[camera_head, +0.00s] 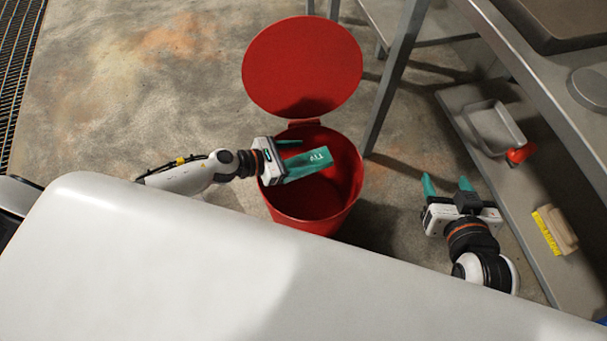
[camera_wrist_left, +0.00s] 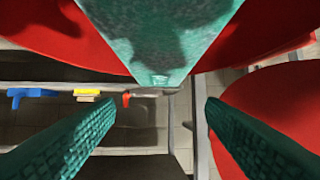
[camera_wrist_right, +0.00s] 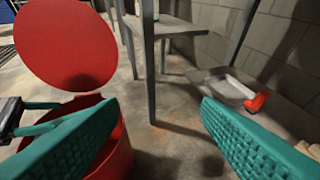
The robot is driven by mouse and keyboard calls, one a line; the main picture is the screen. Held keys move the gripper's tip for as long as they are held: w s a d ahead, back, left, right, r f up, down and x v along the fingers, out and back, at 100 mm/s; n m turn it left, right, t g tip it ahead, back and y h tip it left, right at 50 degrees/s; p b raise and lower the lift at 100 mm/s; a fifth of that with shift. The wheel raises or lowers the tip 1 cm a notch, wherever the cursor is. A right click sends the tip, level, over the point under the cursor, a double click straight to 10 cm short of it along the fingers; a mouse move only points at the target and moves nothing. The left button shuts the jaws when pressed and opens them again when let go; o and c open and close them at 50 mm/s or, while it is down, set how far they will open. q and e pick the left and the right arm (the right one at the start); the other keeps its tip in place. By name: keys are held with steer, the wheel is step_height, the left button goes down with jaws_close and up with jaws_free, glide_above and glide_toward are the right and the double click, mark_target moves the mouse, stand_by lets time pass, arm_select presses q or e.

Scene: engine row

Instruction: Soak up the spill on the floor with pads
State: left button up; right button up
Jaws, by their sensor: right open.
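A green pad-like piece (camera_head: 307,165) with white lettering lies at my left gripper (camera_head: 297,158), over the mouth of the red bin (camera_head: 342,160). In the left wrist view the mottled green piece (camera_wrist_left: 165,35) fills the top middle, and my left fingers stand wide apart below it. I cannot tell whether it still touches the gripper. My right gripper (camera_head: 446,181) is open and empty, to the right of the bin. Orange stains (camera_head: 180,38) mark the floor at the back; I cannot tell whether they are the spill.
The bin's round red lid (camera_head: 303,66) stands open behind it. A metal table with legs (camera_head: 395,75) is at the right. Its lower shelf holds a red-handled scoop (camera_head: 495,128) and a yellow-bristled brush (camera_head: 553,230). A floor grate (camera_head: 18,50) is far left.

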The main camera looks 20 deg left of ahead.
arm_select(q)
steer(key=shift+o, duration=0.9)
steer(key=v, duration=1.2)
steer(key=shift+p, duration=0.3)
arm_select(e)
steer(key=shift+s+d+f+g, duration=0.4)
steer(key=shift+s+f+g, duration=0.4)
steer(key=shift+f, duration=0.05)
